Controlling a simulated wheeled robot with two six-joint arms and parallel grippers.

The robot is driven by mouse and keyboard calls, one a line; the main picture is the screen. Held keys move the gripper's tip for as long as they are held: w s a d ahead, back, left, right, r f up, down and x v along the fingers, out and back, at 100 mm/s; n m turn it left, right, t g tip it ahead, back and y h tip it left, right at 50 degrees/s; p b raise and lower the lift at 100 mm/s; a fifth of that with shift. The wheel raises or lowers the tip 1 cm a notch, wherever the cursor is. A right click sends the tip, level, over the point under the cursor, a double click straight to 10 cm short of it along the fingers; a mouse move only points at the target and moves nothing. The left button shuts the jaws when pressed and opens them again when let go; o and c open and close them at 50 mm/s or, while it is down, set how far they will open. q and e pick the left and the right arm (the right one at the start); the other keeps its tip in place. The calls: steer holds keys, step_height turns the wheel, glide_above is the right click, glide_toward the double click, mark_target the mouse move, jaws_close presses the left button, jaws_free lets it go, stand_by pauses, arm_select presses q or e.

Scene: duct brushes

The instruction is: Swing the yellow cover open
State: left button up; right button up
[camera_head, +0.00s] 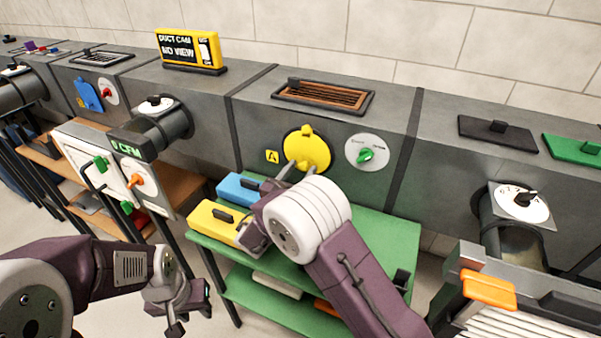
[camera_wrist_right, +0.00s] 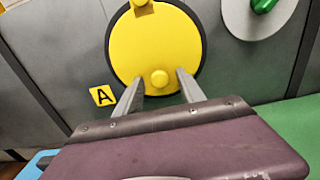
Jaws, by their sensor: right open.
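The yellow cover (camera_head: 308,148) is a round disc on the front of the grey duct, lying flat over its dark-rimmed opening. It has a yellow tab at the top and a small round yellow knob (camera_wrist_right: 159,79) low on its face. My right gripper (camera_head: 298,168) is at the cover's lower part. In the right wrist view its two fingers (camera_wrist_right: 158,80) are apart, one on each side of the knob, with gaps between them and it. My left gripper (camera_head: 190,308) hangs at the lower left, far from the cover; its fingers are too unclear to read.
A dial with a green knob (camera_head: 366,154) is right of the cover, and a yellow "A" label (camera_head: 272,156) is left. Blue (camera_head: 240,187) and yellow (camera_head: 212,224) boxes stand on the green table (camera_head: 375,229) below. A white-fronted CFM unit (camera_head: 85,160) stands left.

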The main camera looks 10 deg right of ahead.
jaws_close()
stand_by(1.4)
